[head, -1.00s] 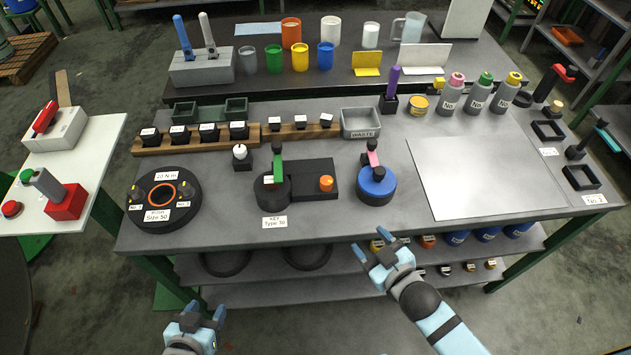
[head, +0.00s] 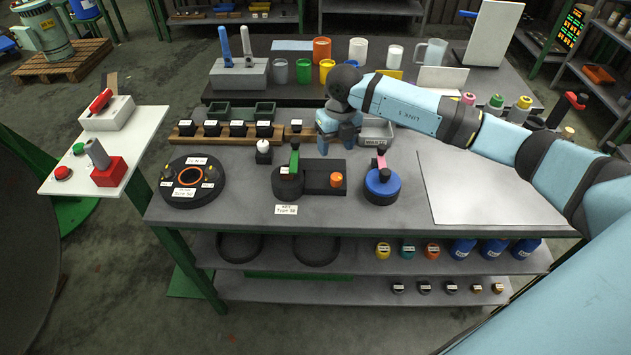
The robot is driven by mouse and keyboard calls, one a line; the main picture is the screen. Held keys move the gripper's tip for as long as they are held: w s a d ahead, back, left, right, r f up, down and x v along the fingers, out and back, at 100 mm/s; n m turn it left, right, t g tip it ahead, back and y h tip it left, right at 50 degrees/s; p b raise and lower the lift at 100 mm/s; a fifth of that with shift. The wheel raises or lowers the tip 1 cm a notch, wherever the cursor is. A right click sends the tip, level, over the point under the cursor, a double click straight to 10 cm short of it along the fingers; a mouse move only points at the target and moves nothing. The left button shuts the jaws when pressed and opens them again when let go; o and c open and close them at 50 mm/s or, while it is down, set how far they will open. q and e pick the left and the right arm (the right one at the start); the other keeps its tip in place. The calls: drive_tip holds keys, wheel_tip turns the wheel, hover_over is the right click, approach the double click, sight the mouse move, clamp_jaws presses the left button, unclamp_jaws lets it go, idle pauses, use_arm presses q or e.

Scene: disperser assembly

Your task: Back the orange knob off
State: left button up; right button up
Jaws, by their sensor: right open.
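The orange knob (head: 336,180) stands on the right part of a low black block (head: 318,171) near the front of the bench. The knob looks seated on the block's top. A round black base with a green lever (head: 294,160) joins the block's left side. My right gripper (head: 337,148) is pointed down, behind and above the knob in the picture, apart from it. It is open, with nothing visible between its fingers. My left gripper is out of view.
A blue round fixture with a pink lever (head: 382,184) stands right of the block. A black round fixture (head: 191,182) stands left. A wooden rack (head: 228,131) with small black pieces and a grey waste bin (head: 377,134) lie behind. A light plate (head: 480,187) covers the right side.

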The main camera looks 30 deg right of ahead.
sight(336, 176)
drive_tip(key=shift+h, duration=0.4)
drive_tip(key=f, duration=0.4)
drive_tip(key=d+f+p, duration=0.1)
drive_tip(key=f, duration=0.3)
drive_tip(key=f+p, duration=0.1)
drive_tip(key=f, duration=0.4)
drive_tip(key=shift+w+d, duration=0.15)
drive_tip(key=shift+w, duration=0.2)
drive_tip(key=c, duration=0.9)
